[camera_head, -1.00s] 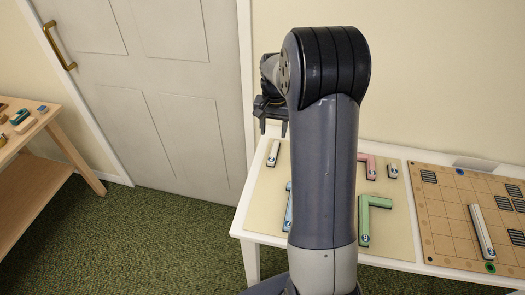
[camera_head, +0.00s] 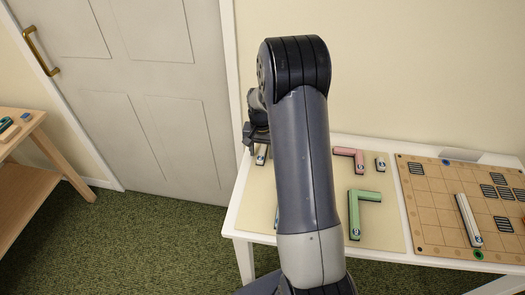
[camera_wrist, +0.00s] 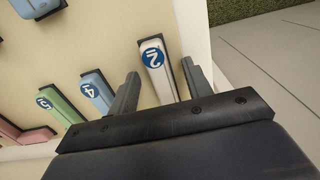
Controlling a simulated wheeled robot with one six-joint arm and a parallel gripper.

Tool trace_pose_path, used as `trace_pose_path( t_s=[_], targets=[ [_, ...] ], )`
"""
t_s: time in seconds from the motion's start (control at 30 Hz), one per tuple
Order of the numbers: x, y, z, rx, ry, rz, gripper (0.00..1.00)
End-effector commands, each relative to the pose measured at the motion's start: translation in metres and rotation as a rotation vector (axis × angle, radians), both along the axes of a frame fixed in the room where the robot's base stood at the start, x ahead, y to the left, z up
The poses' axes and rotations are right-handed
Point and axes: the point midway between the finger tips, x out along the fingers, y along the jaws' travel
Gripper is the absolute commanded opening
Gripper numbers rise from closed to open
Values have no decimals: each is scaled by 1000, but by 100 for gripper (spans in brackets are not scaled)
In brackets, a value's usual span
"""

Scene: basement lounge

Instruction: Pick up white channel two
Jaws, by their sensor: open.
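White channel two (camera_wrist: 155,67) is a short pale bar with a blue round label reading 2 at one end. In the wrist view it lies on the beige mat between my gripper's open fingers (camera_wrist: 163,84), with its far end partly hidden by the gripper body. I cannot tell whether a finger touches it. In the head view, my gripper (camera_head: 258,138) is low at the table's left end, over the white channel (camera_head: 262,155), which it partly hides.
On the mat (camera_head: 385,225) lie a pink L-piece (camera_head: 350,153), a small white piece (camera_head: 380,163) and a green L-piece (camera_head: 359,197). A blue piece (camera_wrist: 97,91) shows in the wrist view. A gridded board (camera_head: 430,205) on the right bears a long white channel (camera_head: 468,221).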

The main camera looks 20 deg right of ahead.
Motion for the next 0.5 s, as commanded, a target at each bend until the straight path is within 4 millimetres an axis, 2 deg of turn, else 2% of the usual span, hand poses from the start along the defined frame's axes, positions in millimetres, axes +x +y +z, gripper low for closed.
trace_pose_path(
  t_s=[0.07,0.5],
  targets=[
    [0,0,0,0,0,0,46],
    [0,0,1,0,0,0,10]
  ],
)
